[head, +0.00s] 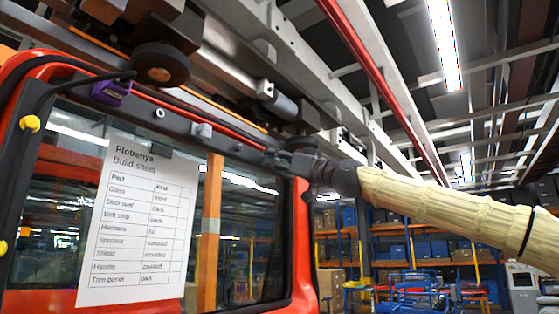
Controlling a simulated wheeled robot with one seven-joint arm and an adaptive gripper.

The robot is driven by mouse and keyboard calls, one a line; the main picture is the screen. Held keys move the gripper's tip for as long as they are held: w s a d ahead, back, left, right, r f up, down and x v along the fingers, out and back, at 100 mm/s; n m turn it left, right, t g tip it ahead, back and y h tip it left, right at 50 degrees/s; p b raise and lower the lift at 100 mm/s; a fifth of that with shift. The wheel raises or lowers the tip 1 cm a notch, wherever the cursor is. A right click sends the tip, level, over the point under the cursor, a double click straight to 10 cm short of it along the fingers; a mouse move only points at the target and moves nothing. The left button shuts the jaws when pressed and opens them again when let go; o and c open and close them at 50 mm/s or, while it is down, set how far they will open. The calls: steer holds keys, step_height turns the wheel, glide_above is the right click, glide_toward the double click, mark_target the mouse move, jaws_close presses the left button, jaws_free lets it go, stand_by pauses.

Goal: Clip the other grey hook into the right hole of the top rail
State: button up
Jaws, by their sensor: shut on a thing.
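The dark top rail (180,121) runs above the window of a red door (300,250), sloping down to the right. A light grey hook (202,130) sits on the middle stretch of the rail. A small round fitting or hole (159,112) shows to its left. My gripper (275,158) is at the right end of the rail, close against it, reached by my beige arm from the right. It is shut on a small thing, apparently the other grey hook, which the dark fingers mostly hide. The right hole is also hidden; I cannot tell whether the hook is in it.
A build sheet (138,215) hangs over the window at left. A purple part (111,91) with a black cable sits at the rail's upper left. Overhead carrier beams and a dark roller (160,65) hang close above the rail. Open floor and shelving lie behind at right.

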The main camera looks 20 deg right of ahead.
steer(key=shift+d+r, duration=0.2)
steer(key=shift+r, duration=0.4)
jaws_close()
steer(key=shift+w+f, duration=0.1)
steer(key=shift+f, duration=0.05)
stand_by(2.3)
